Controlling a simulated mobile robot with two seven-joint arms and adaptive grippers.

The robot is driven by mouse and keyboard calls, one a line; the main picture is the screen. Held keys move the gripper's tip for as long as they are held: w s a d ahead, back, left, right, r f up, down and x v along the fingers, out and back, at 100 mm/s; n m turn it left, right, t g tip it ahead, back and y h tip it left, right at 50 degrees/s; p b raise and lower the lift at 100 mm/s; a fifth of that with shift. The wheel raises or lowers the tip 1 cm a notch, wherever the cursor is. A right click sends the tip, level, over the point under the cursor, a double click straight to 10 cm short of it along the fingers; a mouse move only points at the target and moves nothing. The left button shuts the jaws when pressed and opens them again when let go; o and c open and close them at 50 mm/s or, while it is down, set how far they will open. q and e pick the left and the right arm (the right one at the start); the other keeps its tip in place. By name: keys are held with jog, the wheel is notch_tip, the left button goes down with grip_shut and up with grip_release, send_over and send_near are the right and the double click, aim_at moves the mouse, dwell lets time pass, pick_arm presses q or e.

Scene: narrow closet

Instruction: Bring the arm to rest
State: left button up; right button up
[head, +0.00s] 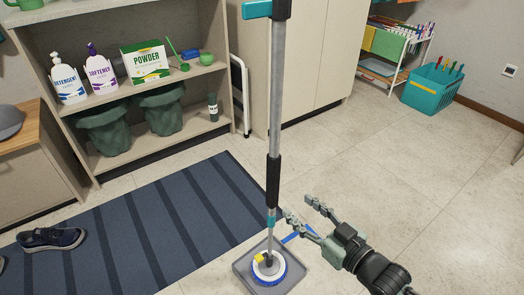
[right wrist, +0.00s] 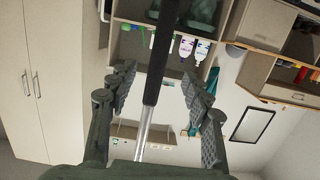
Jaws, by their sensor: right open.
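My right gripper (head: 297,206) is at the lower middle of the head view, just right of a mop's upright pole (head: 275,110). Its two fingers are spread apart and point toward the pole. In the right wrist view my right gripper (right wrist: 157,88) is open, with the pole's dark grip (right wrist: 163,50) showing between the fingers. The fingers do not close on it; I cannot tell whether the pole is within their reach. The mop's round head (head: 268,268) is in a grey square tray (head: 245,270) on the floor. My left gripper is not in view.
A shelf holds a detergent bottle (head: 67,80), a softener bottle (head: 101,70) and a powder box (head: 146,62). A striped mat (head: 150,225) and a dark shoe (head: 50,238) lie left. A teal basket (head: 432,90) stands back right. The floor (head: 410,170) at right is clear.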

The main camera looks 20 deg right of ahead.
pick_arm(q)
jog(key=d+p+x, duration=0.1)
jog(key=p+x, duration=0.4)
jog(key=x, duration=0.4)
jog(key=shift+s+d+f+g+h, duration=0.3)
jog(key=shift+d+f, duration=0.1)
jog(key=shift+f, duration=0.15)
pick_arm(e)
jog(key=s+d+f+m+g+h, duration=0.1)
jog(key=s+d+f+g+h, duration=0.2)
jog(key=s+f+g, duration=0.3)
jog(key=s+d+f+m+g+h, duration=0.1)
jog(key=s+d+f+g+h, duration=0.2)
jog(key=s+f+g, duration=0.3)
jog(key=shift+s+f+h, duration=0.5)
jog(key=shift+s+f, duration=0.25)
jog(key=shift+s, duration=0.4)
